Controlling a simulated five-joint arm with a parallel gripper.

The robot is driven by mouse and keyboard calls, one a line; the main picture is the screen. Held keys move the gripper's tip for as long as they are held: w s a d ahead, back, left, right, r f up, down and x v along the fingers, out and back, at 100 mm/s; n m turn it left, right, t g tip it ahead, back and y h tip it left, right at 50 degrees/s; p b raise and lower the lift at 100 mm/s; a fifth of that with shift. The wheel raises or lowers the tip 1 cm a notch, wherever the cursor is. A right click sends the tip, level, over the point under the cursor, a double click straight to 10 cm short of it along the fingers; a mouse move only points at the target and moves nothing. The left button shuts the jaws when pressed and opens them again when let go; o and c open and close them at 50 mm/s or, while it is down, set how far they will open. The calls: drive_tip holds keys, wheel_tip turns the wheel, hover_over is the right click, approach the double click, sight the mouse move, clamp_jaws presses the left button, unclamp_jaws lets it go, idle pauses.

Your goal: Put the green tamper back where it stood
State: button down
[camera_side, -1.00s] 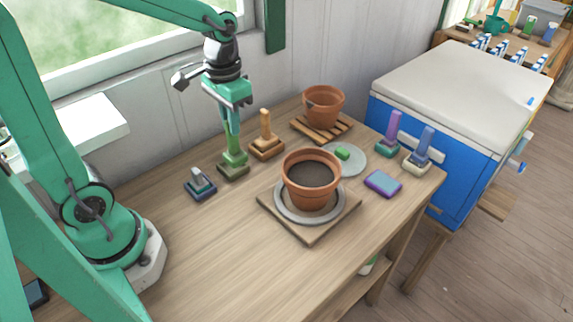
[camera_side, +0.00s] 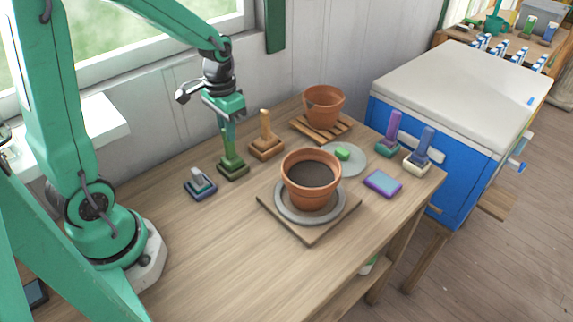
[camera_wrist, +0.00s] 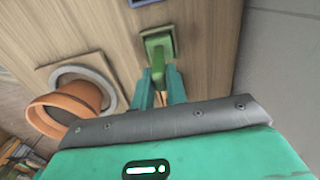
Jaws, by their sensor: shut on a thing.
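The green tamper (camera_side: 232,168), with a dark olive-green square base and a green handle, is upright at the back left of the table, between a blue-grey tamper (camera_side: 200,184) and an orange-brown tamper (camera_side: 265,140). My gripper (camera_side: 227,128) is above it, with its fingers at the handle, shut on it. In the wrist view my gripper (camera_wrist: 160,88) has a finger on each side of the handle, and the green tamper (camera_wrist: 158,42) shows beyond the fingertips. I cannot tell whether its base touches the table. The fingers partly hide the handle.
A soil-filled terracotta pot (camera_side: 311,180) stands on a grey ring and board to the right. Another pot (camera_side: 323,106) stands on a slatted stand behind. Purple (camera_side: 392,130) and blue (camera_side: 424,148) tampers stand far right. The front left table is clear.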

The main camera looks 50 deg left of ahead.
drive_tip(key=shift+f, duration=0.55)
drive_tip(key=shift+f, duration=0.1)
drive_tip(key=c, duration=1.4)
unclamp_jaws()
wheel_tip(320, 180, up, 12)
drive_tip(key=shift+s, duration=0.1)
